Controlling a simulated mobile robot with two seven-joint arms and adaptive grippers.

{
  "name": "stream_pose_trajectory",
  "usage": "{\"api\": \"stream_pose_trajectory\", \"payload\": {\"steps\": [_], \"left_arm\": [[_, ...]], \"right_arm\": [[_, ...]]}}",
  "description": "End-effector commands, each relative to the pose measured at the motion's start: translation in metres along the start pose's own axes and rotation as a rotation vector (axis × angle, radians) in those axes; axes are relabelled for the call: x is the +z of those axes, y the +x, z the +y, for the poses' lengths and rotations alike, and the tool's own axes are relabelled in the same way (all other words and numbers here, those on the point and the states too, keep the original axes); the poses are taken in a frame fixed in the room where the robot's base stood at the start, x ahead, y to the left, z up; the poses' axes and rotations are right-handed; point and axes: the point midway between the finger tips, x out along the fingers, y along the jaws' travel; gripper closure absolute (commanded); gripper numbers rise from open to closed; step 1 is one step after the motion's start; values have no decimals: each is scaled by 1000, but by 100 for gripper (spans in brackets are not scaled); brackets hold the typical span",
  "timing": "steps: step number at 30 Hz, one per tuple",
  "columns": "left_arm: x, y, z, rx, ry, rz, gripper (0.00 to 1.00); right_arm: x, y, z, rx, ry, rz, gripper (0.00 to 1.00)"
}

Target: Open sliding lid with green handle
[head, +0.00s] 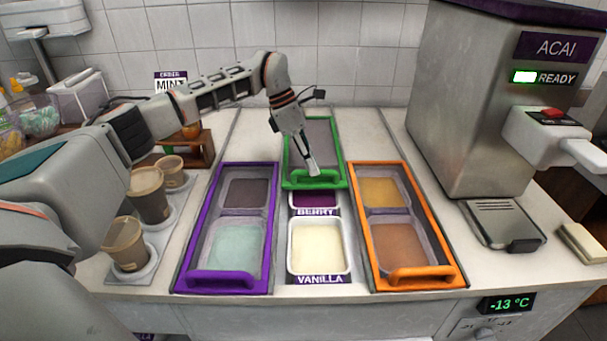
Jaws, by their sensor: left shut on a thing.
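The sliding lid with a green frame (341,157) lies at the back of the middle column, behind the berry and vanilla tubs. Its green handle (326,182) runs along its front edge. My left gripper (312,168) reaches down from the left and is shut on the green handle. The berry tub (315,198) shows in front of the lid, with its back part covered. The vanilla tub (316,247) is fully uncovered. My right gripper does not show.
A purple-framed lid (271,195) covers tubs on the left, and an orange-framed lid (440,240) covers tubs on the right. The acai machine (462,110) stands at the right. Cups (149,195) stand in a holder at the left, near my left arm.

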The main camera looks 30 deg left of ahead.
Motion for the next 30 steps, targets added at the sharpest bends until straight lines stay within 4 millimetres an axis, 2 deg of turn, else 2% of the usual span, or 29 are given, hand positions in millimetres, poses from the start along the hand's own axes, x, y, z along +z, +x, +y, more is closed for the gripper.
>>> {"api": "stream_pose_trajectory", "payload": {"steps": [1, 6, 10, 15, 22, 27, 30], "left_arm": [[2, 3, 12, 1, -5, 0, 100], [7, 2, 42, 0, -7, 1, 100], [9, 0, 61, -3, -8, 2, 100], [11, -3, 80, -4, -7, 3, 100], [13, -10, 94, -1, -4, 2, 100], [14, -13, 97, -1, -3, 2, 100], [14, -14, 97, -1, -1, 1, 100]], "right_arm": [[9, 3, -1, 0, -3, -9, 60], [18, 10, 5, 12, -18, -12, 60], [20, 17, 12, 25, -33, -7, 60], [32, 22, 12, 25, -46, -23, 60], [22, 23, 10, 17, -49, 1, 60], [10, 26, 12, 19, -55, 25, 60], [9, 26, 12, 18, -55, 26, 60]]}}
